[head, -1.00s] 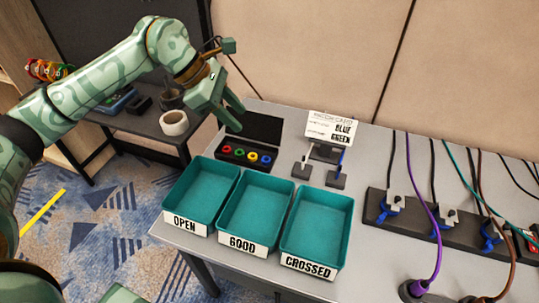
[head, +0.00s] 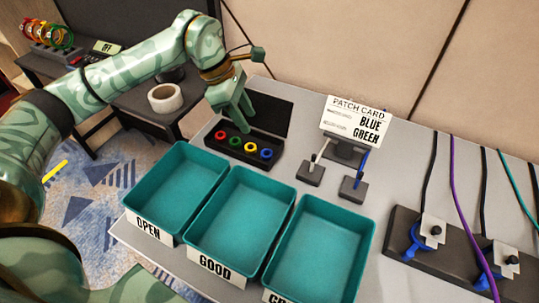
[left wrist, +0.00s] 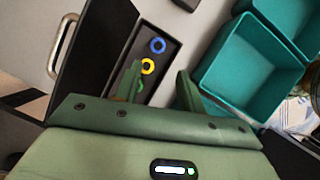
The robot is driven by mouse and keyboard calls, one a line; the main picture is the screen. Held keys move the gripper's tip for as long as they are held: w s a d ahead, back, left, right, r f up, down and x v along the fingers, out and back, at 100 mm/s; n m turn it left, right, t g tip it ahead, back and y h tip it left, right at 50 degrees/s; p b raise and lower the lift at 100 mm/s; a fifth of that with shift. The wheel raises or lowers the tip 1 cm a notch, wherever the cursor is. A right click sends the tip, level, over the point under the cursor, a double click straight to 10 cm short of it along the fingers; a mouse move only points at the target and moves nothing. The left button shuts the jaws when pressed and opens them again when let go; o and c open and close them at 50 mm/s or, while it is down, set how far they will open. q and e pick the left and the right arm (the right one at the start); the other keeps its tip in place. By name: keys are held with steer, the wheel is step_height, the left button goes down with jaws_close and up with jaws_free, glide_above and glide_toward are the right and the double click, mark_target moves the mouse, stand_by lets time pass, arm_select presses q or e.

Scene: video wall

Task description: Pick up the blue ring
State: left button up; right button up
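The blue ring (head: 267,154) lies at the right end of a row of rings in a black open case. It also shows in the left wrist view (left wrist: 157,45), beyond my fingertips. My left gripper (head: 240,125) hangs over the back of the case, above the rings and apart from the blue one. In the left wrist view its two fingers (left wrist: 160,85) are spread, with nothing held between them. The left finger partly covers the green ring. My right gripper is out of view.
Red (head: 220,135), green (head: 235,143) and yellow (head: 250,147) rings share the case (head: 276,165). Teal trays labelled OPEN (head: 136,208) and GOOD (head: 200,247), plus a third, stand in front. A patch card (head: 350,125) and cable stands are at right.

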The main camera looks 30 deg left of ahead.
arm_select(q)
steer(key=b, duration=0.2)
glide_above(262, 152)
steer(key=a, duration=0.1)
steer(key=f, duration=0.6)
steer(key=shift+s+f, duration=0.15)
steer(key=shift+s, duration=0.2)
steer(key=x, duration=0.1)
steer(key=b+x, duration=0.1)
steer(key=x, duration=0.1)
steer(key=a+b+x, duration=0.1)
steer(key=x, duration=0.1)
steer(key=shift+s+f, duration=0.1)
steer(key=shift+f, duration=0.05)
steer(key=shift+d+f, duration=0.1)
steer(key=shift+d, duration=0.05)
steer(key=shift+c, duration=0.3)
steer(key=c, duration=0.7)
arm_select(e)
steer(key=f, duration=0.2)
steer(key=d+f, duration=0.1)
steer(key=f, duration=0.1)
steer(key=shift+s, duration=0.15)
